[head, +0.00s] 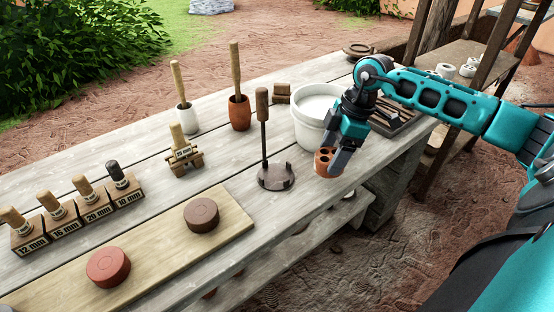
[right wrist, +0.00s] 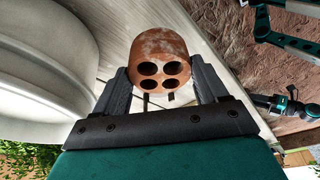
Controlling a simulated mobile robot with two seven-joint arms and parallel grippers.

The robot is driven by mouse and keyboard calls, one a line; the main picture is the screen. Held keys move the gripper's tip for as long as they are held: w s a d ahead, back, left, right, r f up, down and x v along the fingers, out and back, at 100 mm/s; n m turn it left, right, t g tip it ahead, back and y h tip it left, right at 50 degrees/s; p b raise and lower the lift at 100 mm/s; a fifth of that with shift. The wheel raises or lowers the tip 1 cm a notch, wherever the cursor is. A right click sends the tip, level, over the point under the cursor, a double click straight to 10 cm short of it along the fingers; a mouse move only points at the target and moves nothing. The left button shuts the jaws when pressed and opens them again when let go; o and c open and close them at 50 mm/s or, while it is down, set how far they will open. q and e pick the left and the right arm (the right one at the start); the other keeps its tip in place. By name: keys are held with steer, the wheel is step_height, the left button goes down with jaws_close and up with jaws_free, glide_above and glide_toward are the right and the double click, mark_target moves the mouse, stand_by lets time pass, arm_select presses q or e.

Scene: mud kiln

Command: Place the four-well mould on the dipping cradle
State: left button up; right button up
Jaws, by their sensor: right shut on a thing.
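The four-well mould (head: 323,162) is a reddish-brown clay cylinder with several round holes in its face. My right gripper (head: 337,158) is shut on it and holds it near the table's front edge, just in front of the white bucket. In the right wrist view the mould (right wrist: 160,57) sits between the two fingers, its holes facing the camera. The dipping cradle (head: 275,178) is a dark round metal plate with small lugs and an upright rod with a wooden handle. It stands empty on the table, left of the mould and apart from it.
The white bucket (head: 309,132) of pale liquid stands behind the mould. A board (head: 160,247) with two clay discs lies front left. Labelled stamps (head: 65,222), a small wooden stand (head: 184,158) and two pestle pots stand further left. Bare table surrounds the cradle.

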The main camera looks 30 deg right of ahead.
steer(key=w+a, duration=0.2)
steer(key=a, duration=0.1)
steer(key=w+a, duration=0.5)
steer(key=a, duration=0.1)
steer(key=shift+w+a+p, duration=0.25)
steer(key=shift+w+p, duration=0.1)
step_height(320, 180, down, 3)
steer(key=shift+f, duration=0.2)
steer(key=shift+f, duration=0.1)
steer(key=o, duration=1.2)
